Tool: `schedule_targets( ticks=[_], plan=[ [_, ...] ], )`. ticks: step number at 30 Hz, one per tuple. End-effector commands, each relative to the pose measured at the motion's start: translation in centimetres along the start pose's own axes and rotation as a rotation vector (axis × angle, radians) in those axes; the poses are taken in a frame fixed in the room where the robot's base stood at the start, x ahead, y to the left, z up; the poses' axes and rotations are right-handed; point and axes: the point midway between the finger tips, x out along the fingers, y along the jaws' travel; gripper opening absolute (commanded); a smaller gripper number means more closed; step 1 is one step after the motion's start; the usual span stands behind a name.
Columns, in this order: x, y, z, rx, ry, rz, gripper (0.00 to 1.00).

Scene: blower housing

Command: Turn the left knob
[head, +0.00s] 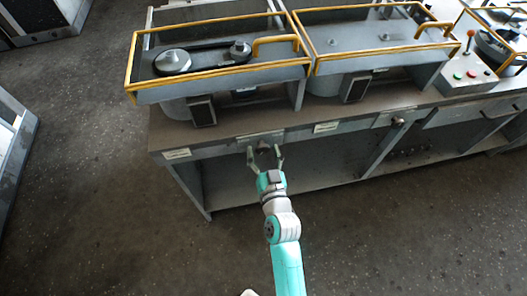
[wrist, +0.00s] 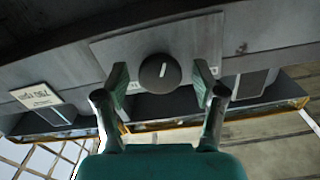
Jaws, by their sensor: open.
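The left knob (wrist: 160,73) is a round dark knob with a short white mark that leans slightly off vertical in the wrist view. It sits on a grey plate (wrist: 210,38) on the bench's front face. My gripper (head: 265,153) is open in front of that plate. In the wrist view one finger is on each side of the knob, with a visible gap on both sides. In the head view the knob is small and dark between the fingertips, hard to make out. A second knob (head: 398,122) is on the front face further right.
The bench (head: 220,138) carries yellow-railed housings (head: 220,78) with a belt and pulleys. A control box (head: 465,78) with buttons and a red-tipped lever stands at the right. The floor in front is clear.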

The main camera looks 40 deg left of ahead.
Motion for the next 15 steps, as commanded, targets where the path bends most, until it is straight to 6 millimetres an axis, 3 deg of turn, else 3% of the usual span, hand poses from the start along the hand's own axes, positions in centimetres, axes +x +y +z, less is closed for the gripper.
schedule_targets(
  ticks=[6,8,13,15],
  plan=[
    [0.02,0.0,0.0,0.0,0.0,0.0,0.69],
    [0.02,0.0,-0.01,0.0,0.0,0.0,0.57],
    [0.01,0.0,-0.01,0.0,0.0,0.0,0.14],
    [0.01,0.0,-0.01,0.0,0.0,0.0,0.09]
  ],
)
